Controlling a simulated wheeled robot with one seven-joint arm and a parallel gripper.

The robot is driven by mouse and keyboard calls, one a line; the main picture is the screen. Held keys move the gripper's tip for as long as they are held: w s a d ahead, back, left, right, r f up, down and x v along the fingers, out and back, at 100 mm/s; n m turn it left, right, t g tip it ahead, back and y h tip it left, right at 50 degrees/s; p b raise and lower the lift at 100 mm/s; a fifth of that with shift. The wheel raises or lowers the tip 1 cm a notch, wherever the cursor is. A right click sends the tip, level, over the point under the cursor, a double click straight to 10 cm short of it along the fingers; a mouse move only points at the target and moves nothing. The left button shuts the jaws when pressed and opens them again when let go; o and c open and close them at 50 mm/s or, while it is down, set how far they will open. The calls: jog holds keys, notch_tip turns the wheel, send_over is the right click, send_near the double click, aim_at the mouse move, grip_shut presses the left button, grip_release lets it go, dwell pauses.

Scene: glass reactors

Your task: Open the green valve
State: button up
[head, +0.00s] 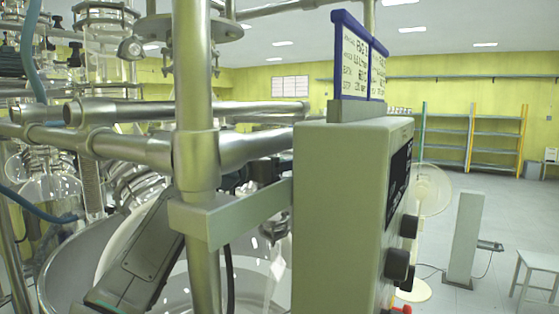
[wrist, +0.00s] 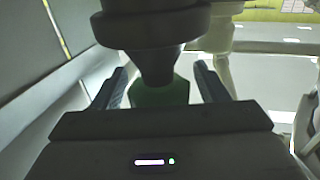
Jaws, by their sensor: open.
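In the wrist view, my gripper (wrist: 163,72) is open, with one dark finger on each side of the green valve (wrist: 160,95). The valve's dark green handle lies between the fingers, close to the gripper body. A gap shows on each side, so the fingers appear apart from it. A dark stem and a wide round dark fitting (wrist: 152,22) adjoin the handle at the top of the picture. The lower part of the handle is hidden by the gripper body. I cannot make out the green valve or my gripper's fingers in the head view.
A steel post (head: 195,120) with horizontal pipes (head: 250,145) and a grey-green control box (head: 335,215) stand close in front. Glass vessels (head: 55,195) crowd the left.

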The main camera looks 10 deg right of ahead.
jog(key=c, duration=1)
jog(key=shift+a+f+n+t+y+b, duration=0.1)
jog(key=shift+n+t+y+b, duration=0.55)
jog(key=shift+t, duration=0.45)
jog(key=shift+w+a+n+t+y, duration=0.1)
jog(key=shift+w+n+t+y, duration=0.1)
jog(key=shift+n+t+y, duration=0.75)
jog(key=o, duration=1)
jog(key=shift+a, duration=0.1)
jog(key=b+v, duration=0.4)
jog(key=v, duration=0.9)
jog(key=shift+s+a, duration=0.2)
jog(key=shift+s, duration=0.1)
